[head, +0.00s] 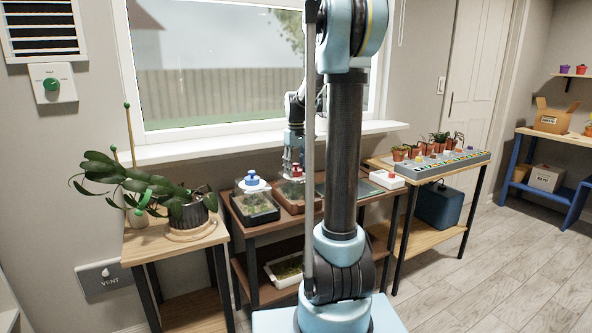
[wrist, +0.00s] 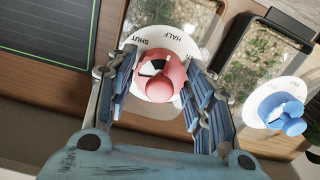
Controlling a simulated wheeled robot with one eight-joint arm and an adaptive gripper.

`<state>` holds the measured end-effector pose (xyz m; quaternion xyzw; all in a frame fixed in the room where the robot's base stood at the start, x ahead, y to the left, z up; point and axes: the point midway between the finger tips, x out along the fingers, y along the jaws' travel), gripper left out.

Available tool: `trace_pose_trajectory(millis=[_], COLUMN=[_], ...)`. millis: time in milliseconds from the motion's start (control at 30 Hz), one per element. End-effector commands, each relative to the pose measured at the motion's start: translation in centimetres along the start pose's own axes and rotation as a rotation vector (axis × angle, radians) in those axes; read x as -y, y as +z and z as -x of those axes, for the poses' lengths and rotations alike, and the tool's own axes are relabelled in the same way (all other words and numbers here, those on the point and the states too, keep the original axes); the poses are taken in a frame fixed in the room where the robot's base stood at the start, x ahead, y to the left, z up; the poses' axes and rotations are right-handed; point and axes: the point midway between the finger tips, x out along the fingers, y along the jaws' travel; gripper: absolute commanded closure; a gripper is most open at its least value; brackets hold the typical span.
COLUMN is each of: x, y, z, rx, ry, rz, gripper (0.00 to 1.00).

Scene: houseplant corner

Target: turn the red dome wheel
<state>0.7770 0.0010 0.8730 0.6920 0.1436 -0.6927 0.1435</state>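The red dome wheel (wrist: 152,88) is a pinkish-red lobed knob on a white dial plate (wrist: 183,43) marked SHUT and HALF, atop a clear-lidded tray. A dark and pale patch shows on the wheel's middle. In the head view the wheel (head: 297,172) sits under my gripper (head: 292,155), partly hidden. In the wrist view my gripper (wrist: 162,85) has its fingers apart, one on each side of the wheel. I cannot tell whether the pads touch it.
A blue wheel on a similar white dial (wrist: 285,115) is close on the right in the wrist view. In the head view, a leafy plant (head: 187,210) stands left, and a white box with a red button (head: 388,180) stands right. The window (head: 220,70) is behind.

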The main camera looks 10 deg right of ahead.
Motion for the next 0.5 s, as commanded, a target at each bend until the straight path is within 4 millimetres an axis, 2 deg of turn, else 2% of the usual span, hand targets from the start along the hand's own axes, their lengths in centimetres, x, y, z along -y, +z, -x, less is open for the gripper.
trace_pose_trajectory(millis=[367, 500], x=[0.00, -0.01], y=[0.00, -0.01], z=[0.04, 0.68], rx=[0.000, 0.000], ry=[0.000, 0.000], rz=[0.000, -0.001], gripper=[0.36, 0.36])
